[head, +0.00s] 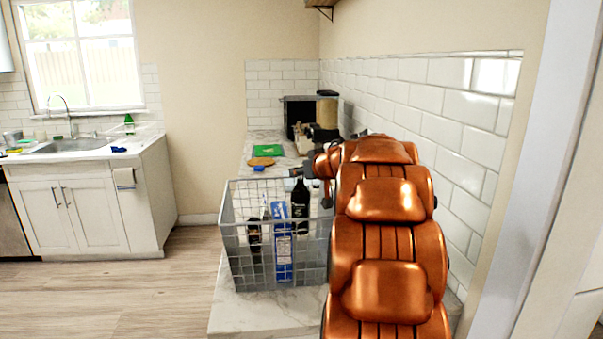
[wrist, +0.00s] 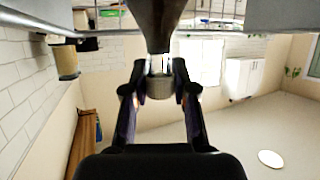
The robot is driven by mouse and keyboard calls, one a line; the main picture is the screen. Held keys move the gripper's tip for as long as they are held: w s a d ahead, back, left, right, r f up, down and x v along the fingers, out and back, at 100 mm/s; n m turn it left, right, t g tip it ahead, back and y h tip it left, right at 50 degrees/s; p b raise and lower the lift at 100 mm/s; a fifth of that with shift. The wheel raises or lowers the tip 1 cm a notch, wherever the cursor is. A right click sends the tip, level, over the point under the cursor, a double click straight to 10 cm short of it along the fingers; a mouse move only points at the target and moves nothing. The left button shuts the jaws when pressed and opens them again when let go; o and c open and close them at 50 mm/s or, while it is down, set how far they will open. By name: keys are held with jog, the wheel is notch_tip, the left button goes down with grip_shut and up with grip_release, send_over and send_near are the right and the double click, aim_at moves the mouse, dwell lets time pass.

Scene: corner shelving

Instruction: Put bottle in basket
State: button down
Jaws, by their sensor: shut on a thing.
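A dark bottle (head: 300,207) is upright in the head view, seen through and above the wire of the grey basket (head: 226,232). My gripper (head: 303,172) is at the bottle's top, partly hidden by my orange arm. In the wrist view, which is upside down, my gripper (wrist: 160,72) is shut on the neck of the dark bottle (wrist: 157,22). The bottle's lower part runs out of that frame. I cannot tell whether its base touches the basket floor.
The basket stands on the marble counter (head: 245,315) and also holds a blue box (head: 282,245) and another dark bottle (head: 254,240). Behind it are a green board (head: 268,150) and a black appliance (head: 297,112). A tiled wall (head: 440,110) is close on the right.

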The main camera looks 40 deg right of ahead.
jog(key=shift+f, duration=0.5)
jog(key=c, duration=0.9)
grip_release()
jog(key=shift+r, duration=0.1)
jog(key=shift+s+r, duration=0.2)
jog(key=shift+r, duration=0.3)
jog(key=v, duration=1.1)
jog(key=shift+s+a+r, duration=0.15)
jog(key=shift+s, duration=0.15)
